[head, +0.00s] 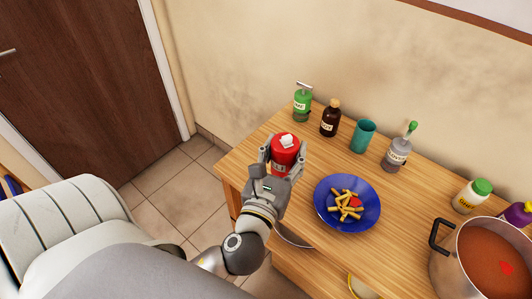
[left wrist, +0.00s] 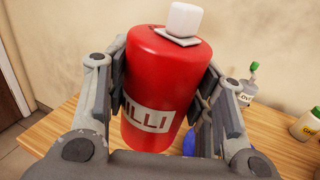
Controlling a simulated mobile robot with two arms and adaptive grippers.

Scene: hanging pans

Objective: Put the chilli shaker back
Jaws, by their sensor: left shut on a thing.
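The chilli shaker (head: 286,150) is red with a white cap. My left gripper (head: 283,158) is shut on it at the left end of the wooden table. In the left wrist view the shaker (left wrist: 160,85) stands between both fingers of the gripper (left wrist: 160,95), slightly tilted in the picture, with part of its "CHILLI" label showing. Its lower end is hidden by the gripper, so I cannot tell whether it touches the table. My right gripper is not in view.
Along the wall stand a green bottle (head: 302,104), a brown bottle (head: 330,119), a teal cup (head: 362,136) and a grey bottle (head: 398,152). A blue plate (head: 325,211) of fries sits right of my gripper. A pot (head: 442,262) and a green-capped jar (head: 471,196) are farther right.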

